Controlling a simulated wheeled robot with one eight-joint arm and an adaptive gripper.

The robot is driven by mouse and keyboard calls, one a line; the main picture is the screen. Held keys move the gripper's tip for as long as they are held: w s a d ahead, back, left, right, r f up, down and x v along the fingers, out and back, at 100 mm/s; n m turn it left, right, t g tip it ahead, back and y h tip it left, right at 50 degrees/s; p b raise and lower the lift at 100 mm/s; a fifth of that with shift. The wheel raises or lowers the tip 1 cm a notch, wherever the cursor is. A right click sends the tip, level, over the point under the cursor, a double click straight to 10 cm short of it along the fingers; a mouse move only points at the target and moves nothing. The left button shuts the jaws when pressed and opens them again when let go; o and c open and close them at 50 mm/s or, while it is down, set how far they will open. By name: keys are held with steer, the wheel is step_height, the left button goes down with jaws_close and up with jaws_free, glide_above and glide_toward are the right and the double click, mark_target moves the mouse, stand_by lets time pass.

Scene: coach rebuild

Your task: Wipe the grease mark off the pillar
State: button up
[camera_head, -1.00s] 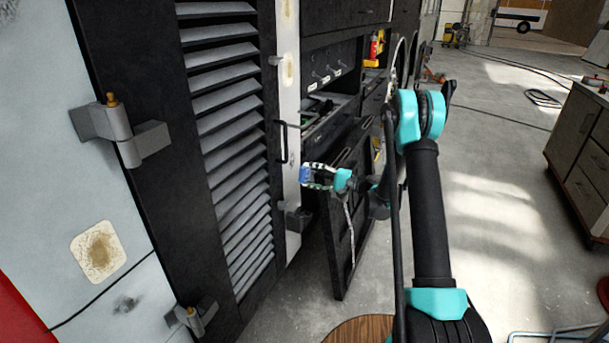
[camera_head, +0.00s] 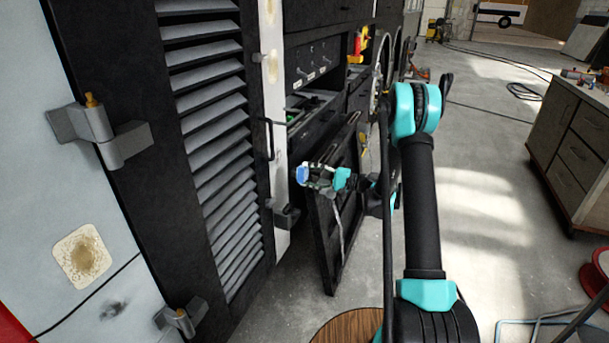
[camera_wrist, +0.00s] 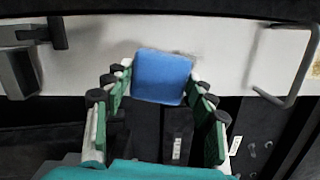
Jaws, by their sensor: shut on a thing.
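The pillar (camera_head: 274,120) is a narrow white upright strip between the louvred black door and the dark cabinets. In the wrist view the pillar (camera_wrist: 225,40) runs sideways across the top. A faint grey smudge (camera_wrist: 186,54) shows on it at the upper edge of the blue sponge (camera_wrist: 162,77), which partly hides it. My gripper (camera_wrist: 160,88) is shut on the sponge, which sticks out past the fingertips towards the pillar. In the head view my gripper (camera_head: 318,176) holds the sponge (camera_head: 302,174) just right of the pillar. I cannot tell whether the sponge touches it.
A black handle (camera_wrist: 292,68) juts from the pillar, and a dark bracket (camera_head: 287,216) sits lower down. A tilted dark panel (camera_head: 325,245) hangs below my gripper. A tan stained patch (camera_head: 82,256) marks the left wall. Drawers (camera_head: 590,150) stand right; the floor between is mostly open.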

mark_target(276, 145)
steer(key=shift+a, duration=0.1)
stand_by(0.5)
steer(key=w+a, duration=0.2)
steer(key=a, duration=0.4)
steer(key=shift+w+a, duration=0.25)
steer(key=shift+a, duration=0.3)
steer(key=shift+w+a, duration=0.2)
steer(key=shift+a, duration=0.35)
stand_by(0.9)
steer(key=shift+r, duration=0.1)
steer(key=shift+d+r, duration=0.1)
steer(key=shift+r, duration=4.85)
steer(key=shift+f, duration=0.1)
